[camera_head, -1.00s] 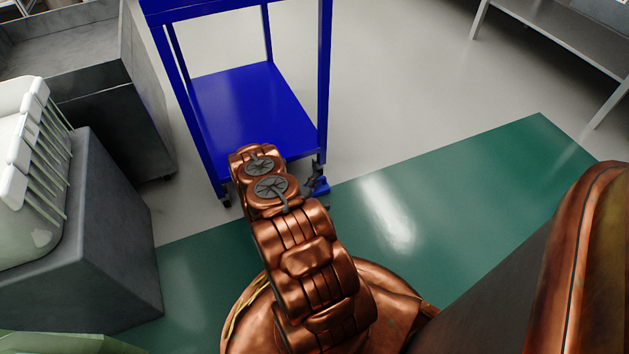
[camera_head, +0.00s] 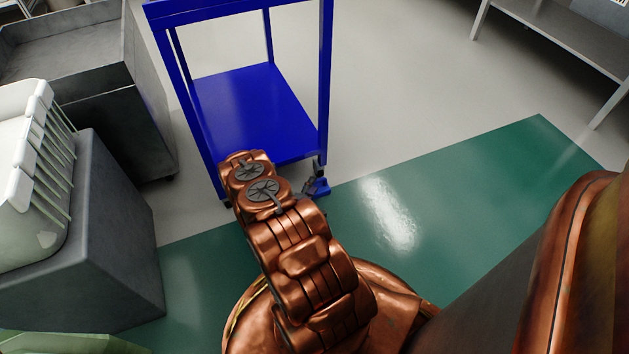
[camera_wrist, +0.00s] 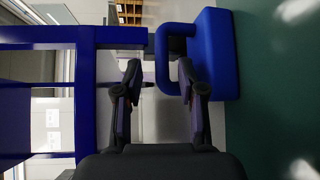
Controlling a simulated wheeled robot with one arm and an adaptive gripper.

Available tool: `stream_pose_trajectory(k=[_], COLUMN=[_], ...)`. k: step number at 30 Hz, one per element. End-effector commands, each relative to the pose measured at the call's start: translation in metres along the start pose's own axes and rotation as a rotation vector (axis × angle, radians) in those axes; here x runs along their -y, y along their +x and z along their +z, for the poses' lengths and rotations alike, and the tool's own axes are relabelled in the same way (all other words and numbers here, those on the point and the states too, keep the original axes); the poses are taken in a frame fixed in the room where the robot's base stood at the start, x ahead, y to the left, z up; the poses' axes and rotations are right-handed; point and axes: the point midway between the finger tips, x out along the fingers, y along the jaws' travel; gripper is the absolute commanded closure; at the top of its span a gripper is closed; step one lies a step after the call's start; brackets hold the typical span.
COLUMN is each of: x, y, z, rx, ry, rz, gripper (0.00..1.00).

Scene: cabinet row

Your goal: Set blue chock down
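The blue chock (camera_head: 321,187) is on the floor by the front right leg of the blue cart (camera_head: 250,110). In the wrist view, which is turned sideways, the chock (camera_wrist: 218,55) shows its block at the floor side and its loop handle (camera_wrist: 162,50) pointing away from the floor. My gripper (camera_head: 311,184) is mostly hidden behind my copper arm in the head view. In the wrist view my gripper (camera_wrist: 160,85) has its two dark fingers apart, with a clear gap. The right finger overlaps the handle's near end; I cannot tell whether they touch.
Green floor (camera_head: 440,210) lies open to the right of the cart. A grey block with a white rack (camera_head: 30,170) on it and a dark metal bin (camera_head: 110,95) stand at left. A grey table (camera_head: 570,35) is at upper right.

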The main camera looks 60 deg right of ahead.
Motion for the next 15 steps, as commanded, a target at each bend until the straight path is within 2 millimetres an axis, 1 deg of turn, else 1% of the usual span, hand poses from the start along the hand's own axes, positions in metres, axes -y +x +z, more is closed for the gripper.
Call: stream_pose_trajectory(k=[1, 3, 9, 15], x=[-0.003, -0.003, -0.003, -0.002], y=[-0.009, -0.019, -0.047, -0.071], z=[-0.001, -0.001, -0.002, -0.001], rx=[-0.004, -0.004, -0.004, -0.002], ry=[-0.004, -0.003, -0.001, -0.001], rz=[0.000, 0.001, 0.002, 0.002], gripper=[0.60, 0.60, 0.60, 0.60])
